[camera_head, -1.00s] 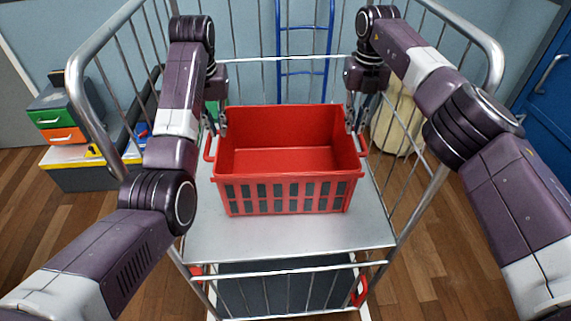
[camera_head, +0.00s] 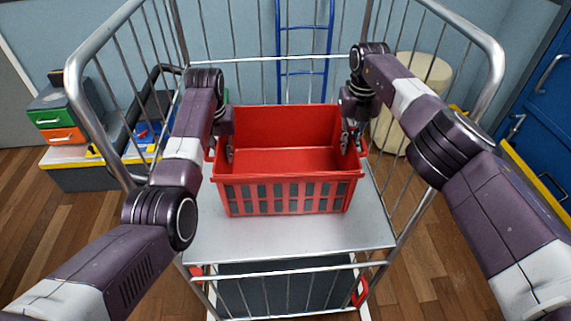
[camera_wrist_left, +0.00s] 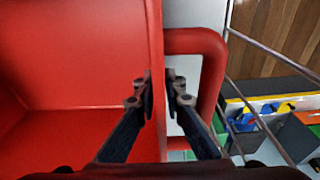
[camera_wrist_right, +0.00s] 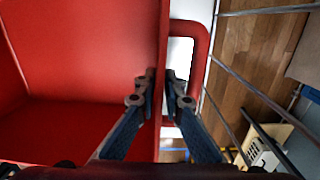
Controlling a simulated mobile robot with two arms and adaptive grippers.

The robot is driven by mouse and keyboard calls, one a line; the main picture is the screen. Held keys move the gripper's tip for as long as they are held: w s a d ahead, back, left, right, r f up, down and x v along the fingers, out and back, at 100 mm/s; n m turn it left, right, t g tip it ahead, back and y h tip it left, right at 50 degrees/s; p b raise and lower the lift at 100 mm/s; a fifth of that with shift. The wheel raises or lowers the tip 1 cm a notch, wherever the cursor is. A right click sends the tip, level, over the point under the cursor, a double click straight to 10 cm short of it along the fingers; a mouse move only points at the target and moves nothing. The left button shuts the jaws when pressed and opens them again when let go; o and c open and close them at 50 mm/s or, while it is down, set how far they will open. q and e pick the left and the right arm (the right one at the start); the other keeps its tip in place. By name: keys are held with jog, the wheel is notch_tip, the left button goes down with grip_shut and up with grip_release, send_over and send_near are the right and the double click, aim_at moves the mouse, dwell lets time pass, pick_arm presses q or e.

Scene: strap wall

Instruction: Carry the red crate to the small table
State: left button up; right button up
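The red crate (camera_head: 290,193) stands upright and empty on the metal deck of a cage trolley (camera_head: 290,240). It has a slotted front and a loop handle on each side. My left gripper (camera_head: 222,150) has one finger inside and one outside its left wall, pinching it; the left wrist view shows the tips against the wall (camera_wrist_left: 158,92). My right gripper (camera_head: 353,140) is likewise shut on the right wall, beside the handle (camera_wrist_right: 205,60). The outer fingers are partly hidden in the head view. I cannot make out a small table for certain.
Tubular side rails (camera_head: 110,125) flank the trolley, and bars (camera_head: 240,58) close its back. A bench with coloured boxes (camera_head: 60,125) stands at the left. A cream cylinder (camera_head: 425,75) is behind the right rail, with a blue door (camera_head: 548,100) further right.

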aim_at(221, 142)
pick_arm(q)
jog(key=shift+c, duration=0.6)
pick_arm(e)
jog(key=shift+c, duration=0.5)
pick_arm(q)
grip_shut()
pick_arm(e)
grip_shut()
pick_arm(q)
jog(key=shift+r, duration=0.25)
pick_arm(e)
jog(key=shift+w+r, duration=0.1)
jog(key=shift+r, duration=0.15)
